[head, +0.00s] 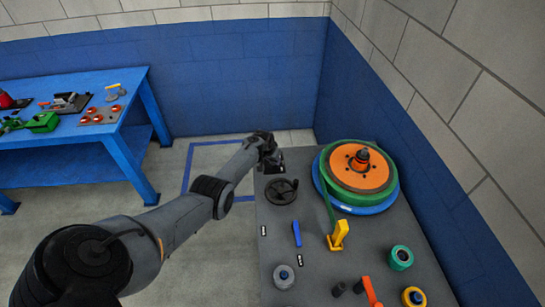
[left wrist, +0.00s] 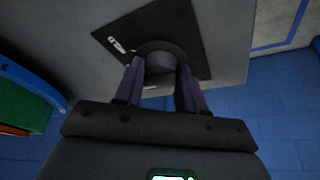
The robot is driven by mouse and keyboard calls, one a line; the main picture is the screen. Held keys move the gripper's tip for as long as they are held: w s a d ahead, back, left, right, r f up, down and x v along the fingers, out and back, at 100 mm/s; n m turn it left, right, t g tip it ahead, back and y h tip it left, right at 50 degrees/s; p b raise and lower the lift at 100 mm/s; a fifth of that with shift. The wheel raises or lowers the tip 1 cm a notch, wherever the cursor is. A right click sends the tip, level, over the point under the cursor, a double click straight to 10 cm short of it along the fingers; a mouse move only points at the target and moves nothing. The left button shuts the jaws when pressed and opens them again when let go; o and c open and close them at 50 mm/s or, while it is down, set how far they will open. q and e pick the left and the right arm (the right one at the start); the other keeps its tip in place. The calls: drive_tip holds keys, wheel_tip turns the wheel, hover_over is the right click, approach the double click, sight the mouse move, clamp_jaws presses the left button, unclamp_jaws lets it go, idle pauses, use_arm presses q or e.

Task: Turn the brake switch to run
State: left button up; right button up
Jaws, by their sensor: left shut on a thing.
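A black round switch knob (left wrist: 161,52) sits on a dark square plate (left wrist: 185,28) with a small white label, unreadable here; I take it for the brake switch. My left gripper (left wrist: 160,70) has its two fingers on either side of the knob, shut on it. In the head view my left gripper (head: 268,150) is at the far left corner of the grey panel, over the dark plate (head: 277,168), and hides the knob. Which way the switch is set cannot be told. My right gripper is not in view.
The grey panel (head: 290,228) also carries a black handwheel (head: 282,191), an orange and green reel (head: 358,165), a yellow block (head: 339,235), a blue lever (head: 296,233) and several knobs nearer me. A blue workbench (head: 90,130) with parts stands at the left. Walls close off the back and right.

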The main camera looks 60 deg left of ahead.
use_arm(q)
drive_tip(key=shift+n, duration=0.7)
drive_tip(key=shift+f+y, duration=0.1)
drive_tip(key=shift+y, duration=0.2)
drive_tip(key=o, duration=1)
drive_tip(key=shift+s+d+r+p, duration=0.1)
drive_tip(key=shift+r+p, duration=0.6)
drive_tip(key=shift+p, duration=0.1)
drive_tip(key=shift+p+v, duration=2.1)
drive_tip(key=shift+v, duration=2.65)
